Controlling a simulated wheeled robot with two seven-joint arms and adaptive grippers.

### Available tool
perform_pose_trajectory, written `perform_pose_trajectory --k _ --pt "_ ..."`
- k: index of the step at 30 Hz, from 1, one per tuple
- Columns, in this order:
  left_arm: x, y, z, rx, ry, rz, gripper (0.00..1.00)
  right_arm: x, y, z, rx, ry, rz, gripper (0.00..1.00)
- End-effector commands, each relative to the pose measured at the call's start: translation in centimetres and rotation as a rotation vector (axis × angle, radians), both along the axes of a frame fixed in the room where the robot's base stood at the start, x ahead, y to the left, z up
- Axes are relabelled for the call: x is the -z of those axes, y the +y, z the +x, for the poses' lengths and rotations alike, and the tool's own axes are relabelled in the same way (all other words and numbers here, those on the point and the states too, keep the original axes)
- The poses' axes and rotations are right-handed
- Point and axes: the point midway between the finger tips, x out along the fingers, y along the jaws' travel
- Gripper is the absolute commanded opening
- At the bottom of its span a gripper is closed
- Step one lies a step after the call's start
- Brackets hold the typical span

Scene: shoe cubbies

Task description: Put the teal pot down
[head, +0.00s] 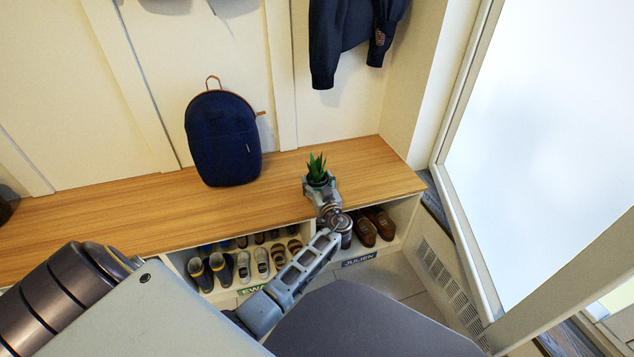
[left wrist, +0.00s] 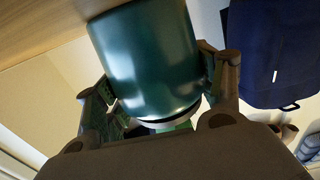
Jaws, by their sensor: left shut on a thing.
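The teal pot (left wrist: 148,60) fills the middle of the left wrist view, a glossy dark teal cylinder. A spiky green plant (head: 317,166) grows in it and shows in the head view, where most of the pot is hidden by my gripper. My left gripper (head: 318,187) is shut on the pot, with a finger on each side of it in the left wrist view (left wrist: 158,88). The pot is upright over the right part of the wooden bench (head: 110,213). Its base is close to the wood; I cannot tell whether it touches. My right gripper is not in view.
A navy backpack (head: 222,138) stands on the bench left of the pot. A dark jacket (head: 350,38) hangs behind. Cubbies below hold several shoes, including brown shoes (head: 375,226) above the JULIEN label (head: 360,259).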

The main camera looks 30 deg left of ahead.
Motion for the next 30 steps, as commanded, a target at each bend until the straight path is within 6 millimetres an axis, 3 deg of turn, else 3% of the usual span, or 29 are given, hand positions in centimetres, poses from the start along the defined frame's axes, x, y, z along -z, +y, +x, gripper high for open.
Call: perform_pose_trajectory --k 6,22,30 --pt "0.0 0.0 0.0 0.0 0.0 0.0 0.9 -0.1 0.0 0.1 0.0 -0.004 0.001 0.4" --pt "-0.3 0.0 0.0 0.0 0.0 0.0 0.9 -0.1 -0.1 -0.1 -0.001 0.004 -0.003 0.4" --pt "-0.2 -2.3 -2.0 0.001 0.001 -0.002 0.9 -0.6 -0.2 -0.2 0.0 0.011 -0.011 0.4"
